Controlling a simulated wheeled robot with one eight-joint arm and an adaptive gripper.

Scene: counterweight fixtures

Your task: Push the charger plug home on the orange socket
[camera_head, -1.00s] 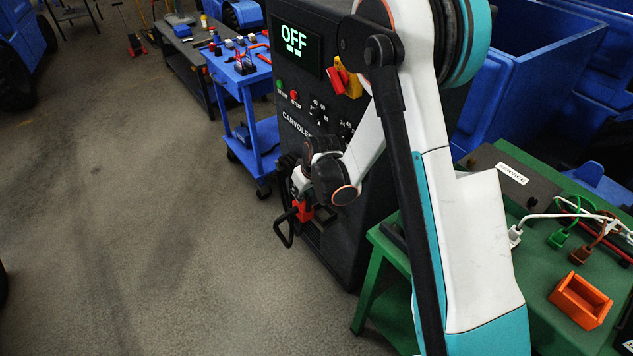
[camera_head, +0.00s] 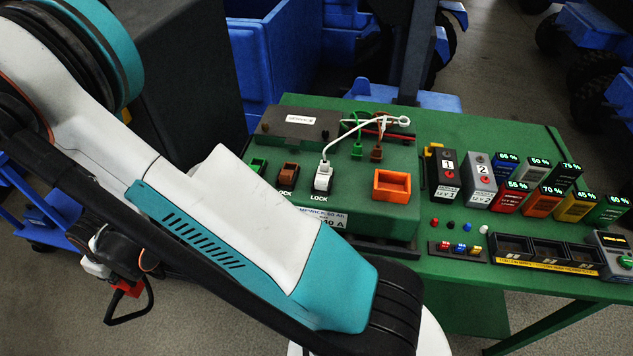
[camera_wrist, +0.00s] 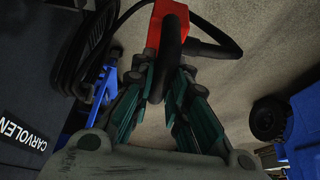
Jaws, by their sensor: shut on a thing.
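The charger plug is a red block (camera_head: 128,288) with a black loop handle, low at the left of the head view. It also shows at the top of the wrist view (camera_wrist: 156,26). My gripper (camera_wrist: 165,98) is shut on the plug's black handle, between teal-lined fingers; in the head view it is mostly hidden behind my arm. The orange socket (camera_head: 391,196) is an open-topped orange housing on the green bench's charger unit, right of the white plug. It looks empty. My gripper and the plug are well to its left, beyond my arm.
The charger unit also carries green (camera_head: 258,165), brown (camera_head: 288,172) and white (camera_head: 323,178) connectors with cables behind. Batteries (camera_head: 511,195) and black trays (camera_head: 545,250) fill the bench's right side. A dark cabinet (camera_wrist: 35,90) stands close beside my gripper. Blue bins (camera_head: 290,60) stand behind.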

